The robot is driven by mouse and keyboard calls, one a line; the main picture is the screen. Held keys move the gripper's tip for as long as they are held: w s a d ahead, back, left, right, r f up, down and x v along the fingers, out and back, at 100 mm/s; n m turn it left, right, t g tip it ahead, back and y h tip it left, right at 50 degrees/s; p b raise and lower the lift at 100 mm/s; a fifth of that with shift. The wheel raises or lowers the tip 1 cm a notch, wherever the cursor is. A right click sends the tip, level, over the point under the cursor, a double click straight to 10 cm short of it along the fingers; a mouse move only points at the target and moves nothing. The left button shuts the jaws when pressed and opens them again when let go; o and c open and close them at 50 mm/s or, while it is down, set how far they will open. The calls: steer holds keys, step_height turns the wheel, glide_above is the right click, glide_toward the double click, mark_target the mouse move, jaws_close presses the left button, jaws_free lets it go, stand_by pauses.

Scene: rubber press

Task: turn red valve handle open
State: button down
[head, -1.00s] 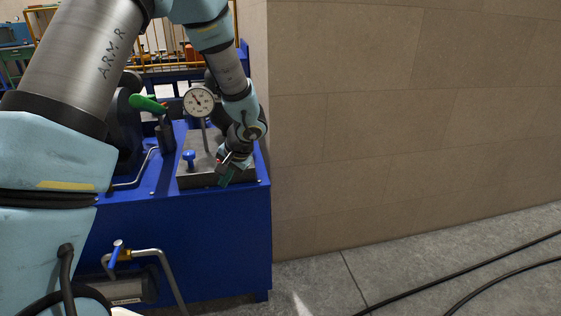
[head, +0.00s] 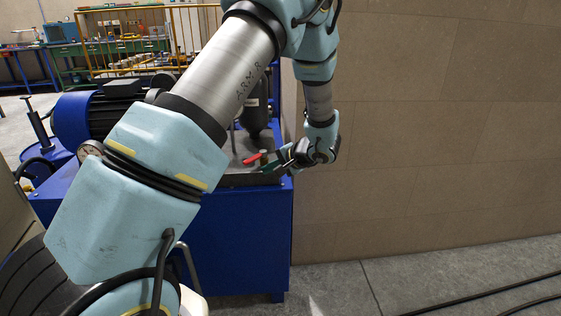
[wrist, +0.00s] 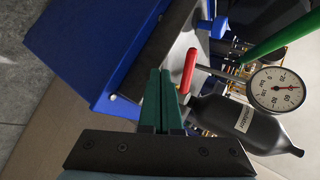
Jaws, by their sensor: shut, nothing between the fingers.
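The red valve handle (head: 254,159) shows in the head view on top of the blue machine, just left of my gripper. In the wrist view the red handle (wrist: 188,70) stands upright in the picture, just right of the green fingertips. My gripper (head: 271,166) has its green fingers together and empty. In the wrist view the closed fingers (wrist: 160,98) point toward the plate near the handle. I cannot tell whether a fingertip touches the handle. The handle's stem is mostly hidden.
A black accumulator (wrist: 240,125), a pressure gauge (wrist: 277,89), a green lever (wrist: 280,40) and a blue knob (wrist: 215,26) crowd the handle's right side in the wrist view. The brown wall (head: 430,120) stands close right of the arm.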

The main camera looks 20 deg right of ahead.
mark_target(255, 158)
steer(key=shift+w+a+r+p, duration=0.3)
steer(key=shift+w+a, duration=0.25)
steer(key=shift+w, duration=0.25)
steer(key=shift+w+a+r+p, duration=0.25)
steer(key=shift+w+a, duration=0.3)
steer(key=shift+w, duration=0.25)
